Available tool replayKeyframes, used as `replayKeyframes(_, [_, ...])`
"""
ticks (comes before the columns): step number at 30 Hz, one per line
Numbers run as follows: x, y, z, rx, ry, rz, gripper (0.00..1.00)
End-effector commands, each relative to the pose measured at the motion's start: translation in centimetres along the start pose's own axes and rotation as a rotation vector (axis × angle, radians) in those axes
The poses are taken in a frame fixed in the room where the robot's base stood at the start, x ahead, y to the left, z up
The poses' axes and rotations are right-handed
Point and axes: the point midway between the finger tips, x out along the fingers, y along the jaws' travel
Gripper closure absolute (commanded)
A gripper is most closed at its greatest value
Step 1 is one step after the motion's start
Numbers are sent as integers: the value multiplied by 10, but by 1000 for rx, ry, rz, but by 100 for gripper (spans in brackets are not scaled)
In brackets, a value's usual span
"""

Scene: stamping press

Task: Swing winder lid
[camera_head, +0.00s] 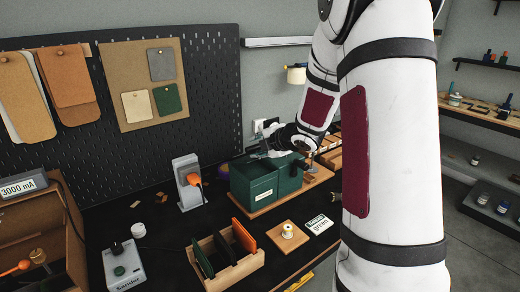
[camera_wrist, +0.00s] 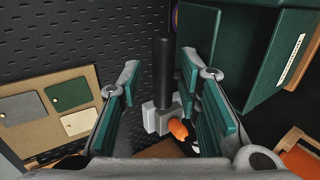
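A dark green box-shaped unit (camera_head: 266,181), perhaps the winder, stands on a wooden base with a pale label on its front. Its green panels (camera_wrist: 246,45) and label also show at the upper right of the wrist view. Which panel is the lid is unclear. My gripper (camera_head: 262,152) is just behind and above the box's upper left edge. In the wrist view my gripper (camera_wrist: 168,78) has its two teal-padded fingers apart. A black bar (camera_wrist: 163,65) shows in the gap between them, with no clear contact.
A grey device with an orange part (camera_head: 188,183) stands left of the box. In front are a wooden rack (camera_head: 232,264), a small wooden block with a spool (camera_head: 287,236) and a green-lettered card (camera_head: 319,224). A pegboard (camera_head: 215,105) rises behind.

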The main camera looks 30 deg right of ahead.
Motion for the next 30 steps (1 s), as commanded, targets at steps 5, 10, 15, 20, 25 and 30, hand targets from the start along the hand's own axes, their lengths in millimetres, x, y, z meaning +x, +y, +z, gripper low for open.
replayKeyframes(5, [4, 0, 0, 0, 0, 0, 98])
replayKeyframes(10, [3, 1, 0, 1, -1, 1, 100])
replayKeyframes(15, [3, -3, 1, 2, -3, 1, 100])
replayKeyframes(20, [3, -16, 2, 3, -4, 0, 100])
replayKeyframes(25, [2, -28, 2, 2, -4, -1, 100])
replayKeyframes(30, [0, -29, 1, 2, -4, -1, 100])
